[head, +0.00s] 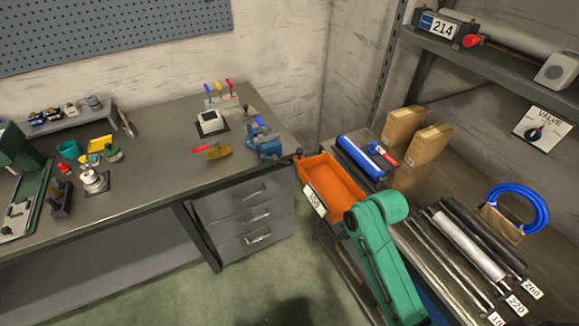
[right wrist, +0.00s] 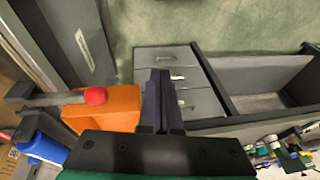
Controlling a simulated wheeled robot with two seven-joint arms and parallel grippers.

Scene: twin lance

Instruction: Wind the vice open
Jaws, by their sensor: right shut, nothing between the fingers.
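The blue vice (head: 265,140) stands at the right end of the workbench in the head view. Its handle and jaw gap are too small to make out. In the right wrist view I cannot pick out the vice. My right gripper (right wrist: 160,76) shows there with its two dark fingers pressed together, empty, in front of grey drawers (right wrist: 185,100). In the head view my green right arm reaches up from the bottom right, and its gripper cannot be made out. My left gripper is in neither view.

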